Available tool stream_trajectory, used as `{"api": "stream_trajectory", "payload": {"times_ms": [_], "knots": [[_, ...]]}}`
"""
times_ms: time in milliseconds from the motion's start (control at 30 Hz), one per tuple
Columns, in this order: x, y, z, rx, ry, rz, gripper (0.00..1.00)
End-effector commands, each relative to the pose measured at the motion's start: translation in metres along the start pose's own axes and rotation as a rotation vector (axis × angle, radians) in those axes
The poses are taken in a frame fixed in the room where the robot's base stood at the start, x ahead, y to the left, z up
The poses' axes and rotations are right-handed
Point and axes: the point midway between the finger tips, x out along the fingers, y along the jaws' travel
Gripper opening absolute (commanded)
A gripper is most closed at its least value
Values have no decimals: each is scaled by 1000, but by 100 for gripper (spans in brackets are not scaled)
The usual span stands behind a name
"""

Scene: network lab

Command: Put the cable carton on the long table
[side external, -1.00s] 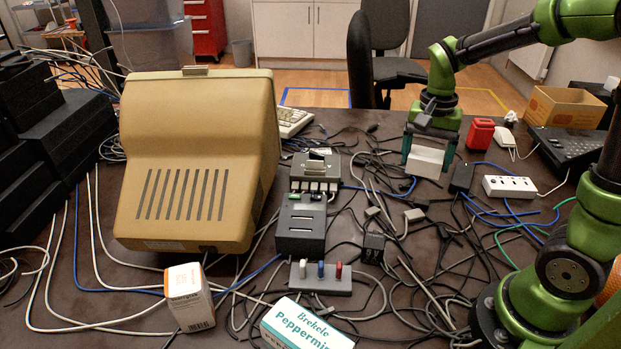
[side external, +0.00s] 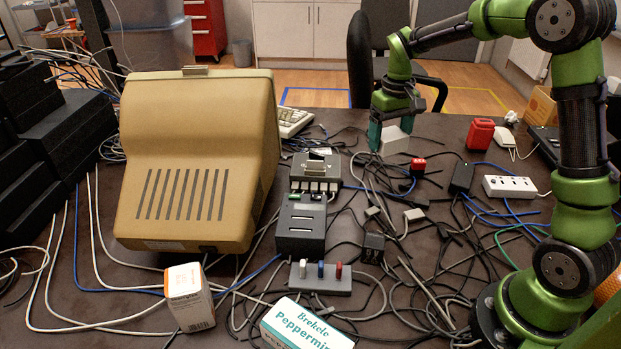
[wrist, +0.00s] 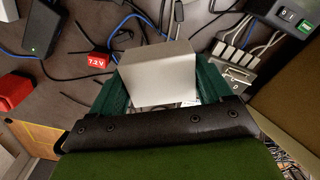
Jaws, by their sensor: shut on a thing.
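A plain pale carton (side external: 395,140), taken here as the cable carton, is between the fingers of my gripper (side external: 392,134). In the wrist view the carton (wrist: 158,72) fills the space between the two green fingers (wrist: 155,88), which are shut on its sides. The long table (side external: 120,318) is dark brown and crowded with cables. The carton is near its far edge, in front of the dark chair. Whether its underside touches the table cannot be told.
A tan monitor (side external: 200,150) stands left. A red container (side external: 480,134) and power strip (side external: 509,187) are right.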

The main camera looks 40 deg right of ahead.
Motion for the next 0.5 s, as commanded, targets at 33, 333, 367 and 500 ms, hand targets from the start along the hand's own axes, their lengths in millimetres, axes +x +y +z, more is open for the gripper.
{"api": "stream_trajectory", "payload": {"times_ms": [33, 333, 367, 500], "knots": [[8, 25, -17, 62, -3, 0, 44], [47, 167, -84, 370, -2, 0, 44], [50, 179, -87, 396, -3, 0, 44], [56, 222, -100, 481, -1, -1, 44]]}}
